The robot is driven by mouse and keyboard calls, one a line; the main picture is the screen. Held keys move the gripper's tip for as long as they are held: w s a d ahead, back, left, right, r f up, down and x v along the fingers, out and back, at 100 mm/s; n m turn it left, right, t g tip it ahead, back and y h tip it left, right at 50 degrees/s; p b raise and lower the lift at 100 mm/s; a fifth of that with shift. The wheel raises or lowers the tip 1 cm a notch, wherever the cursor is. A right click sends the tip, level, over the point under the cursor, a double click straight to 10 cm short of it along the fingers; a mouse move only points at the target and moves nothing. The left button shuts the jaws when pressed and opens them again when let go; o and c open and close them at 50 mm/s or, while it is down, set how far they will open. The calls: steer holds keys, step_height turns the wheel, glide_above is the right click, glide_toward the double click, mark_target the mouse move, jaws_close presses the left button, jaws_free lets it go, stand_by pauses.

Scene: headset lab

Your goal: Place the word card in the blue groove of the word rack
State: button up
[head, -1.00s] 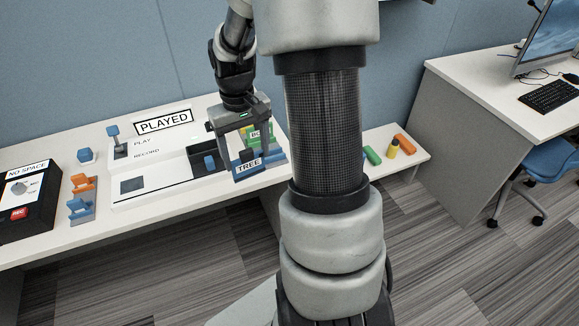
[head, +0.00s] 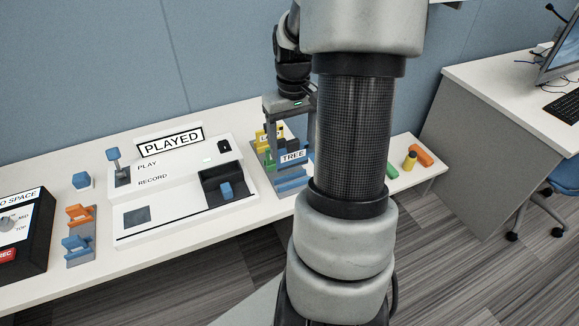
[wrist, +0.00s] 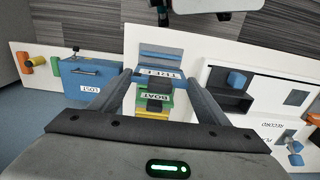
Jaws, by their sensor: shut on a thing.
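My gripper (head: 290,148) is shut on the white word card (head: 292,156) reading TREE, with a finger at each end of it. The card also shows between the fingers in the wrist view (wrist: 160,72). It is over the word rack (head: 275,186), in front of the green part. The rack's blue part (head: 291,180) lies at the front, just below the card in the head view. In the wrist view, blue bars (wrist: 162,50) show beyond the card, and a BOAT card (wrist: 156,97) stands at the green part. I cannot tell whether the TREE card touches the rack.
A white PLAYED machine (head: 180,205) stands left of the rack. A blue box (wrist: 78,90) labelled LOST is on the rack's other side. My arm hides part of the table.

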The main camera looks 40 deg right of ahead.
mark_target(293, 167)
steer(key=shift+f+b, duration=0.45)
steer(key=shift+f, duration=2.7)
steer(key=shift+f, duration=0.15)
steer(key=o, duration=1.3)
steer(key=shift+o, duration=0.2)
step_height(293, 167, up, 12)
steer(key=shift+r+p, duration=0.2)
steer(key=shift+p, duration=0.85)
